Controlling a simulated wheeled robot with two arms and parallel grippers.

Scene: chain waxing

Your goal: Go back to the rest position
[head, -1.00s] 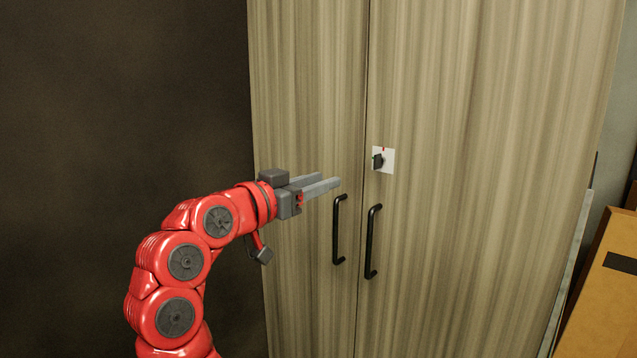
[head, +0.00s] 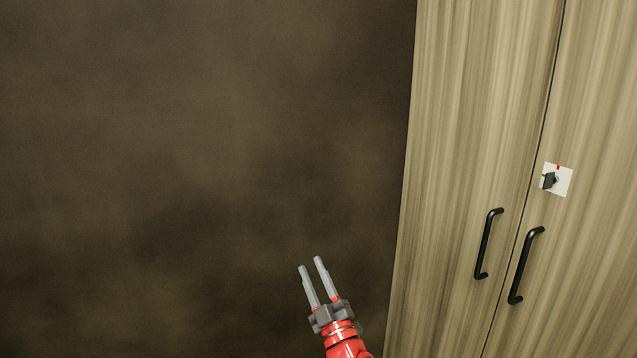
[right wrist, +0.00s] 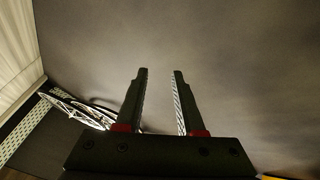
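My right gripper (head: 309,262) points up in the lower middle of the head view, in front of the dark wall and left of the cabinet. Its two grey fingers are apart with nothing between them. In the right wrist view the two dark fingers (right wrist: 160,72) also stand apart and empty, with plain grey surface beyond. The gripper touches nothing that I can see. Most of its red arm is below the picture. My left gripper is not in view.
A wooden cabinet (head: 465,120) fills the right, with two black handles (head: 487,244) (head: 524,265) and a dark knob on a white plate (head: 557,180). The dark wall (head: 200,150) is bare. Pale wheel-like shapes (right wrist: 80,110) and a perforated panel (right wrist: 25,130) show at the left of the wrist view.

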